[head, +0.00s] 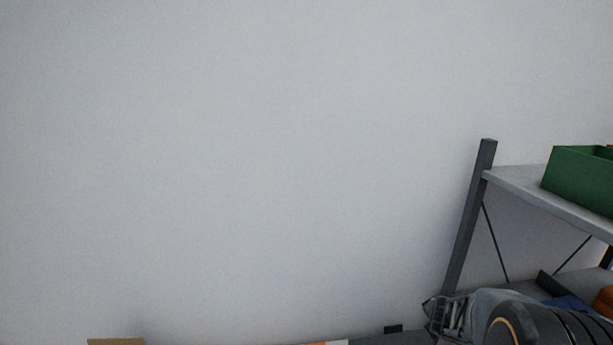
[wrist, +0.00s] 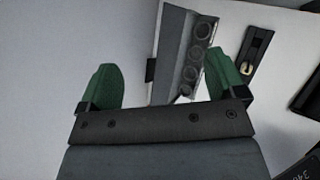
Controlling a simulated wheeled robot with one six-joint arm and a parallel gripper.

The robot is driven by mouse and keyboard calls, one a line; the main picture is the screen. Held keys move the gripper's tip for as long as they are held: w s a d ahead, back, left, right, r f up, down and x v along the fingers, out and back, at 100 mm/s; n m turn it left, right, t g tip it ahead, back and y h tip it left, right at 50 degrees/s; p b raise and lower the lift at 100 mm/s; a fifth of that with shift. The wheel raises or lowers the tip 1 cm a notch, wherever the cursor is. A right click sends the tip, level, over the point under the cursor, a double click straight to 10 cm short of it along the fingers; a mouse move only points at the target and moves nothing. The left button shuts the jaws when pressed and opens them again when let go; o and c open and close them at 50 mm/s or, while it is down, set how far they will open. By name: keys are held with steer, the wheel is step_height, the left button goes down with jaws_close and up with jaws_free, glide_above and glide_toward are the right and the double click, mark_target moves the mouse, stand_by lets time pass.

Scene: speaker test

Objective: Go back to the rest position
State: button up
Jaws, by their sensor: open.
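My gripper (wrist: 162,80) shows in the wrist view with its two green fingers wide apart and nothing held between them. In the head view part of my arm is at the lower right, with what looks like my gripper (head: 445,314) at its left end, in front of the shelf's post. Beyond the fingers in the wrist view is a grey upright piece with several round dark openings (wrist: 197,55), apparently a speaker; it does not touch the fingers as far as I can tell.
A metal shelf (head: 520,185) stands at the right with a green bin (head: 578,180) on it. A black plate with a pale hook-like part (wrist: 247,66) is at the wrist view's right. A cardboard-coloured edge (head: 116,341) shows lower left. The pale wall (head: 250,150) is bare.

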steer(key=s+a+r+m+g+y+b, duration=0.1)
steer(key=s+a+r+m+y, duration=0.1)
steer(key=s+a+r+m, duration=0.2)
steer(key=s+a+r+m+g+y+b, duration=0.1)
steer(key=s+a+r+m, duration=0.4)
steer(key=s+a+m, duration=0.6)
steer(key=a+m+y, duration=0.1)
steer(key=a+m, duration=0.2)
steer(key=m, duration=0.3)
steer(key=shift+s+m+b, duration=0.15)
steer(key=shift+m+b, duration=0.2)
steer(key=shift+m, duration=0.05)
steer(key=shift+a, duration=0.15)
steer(key=shift+c, duration=0.3)
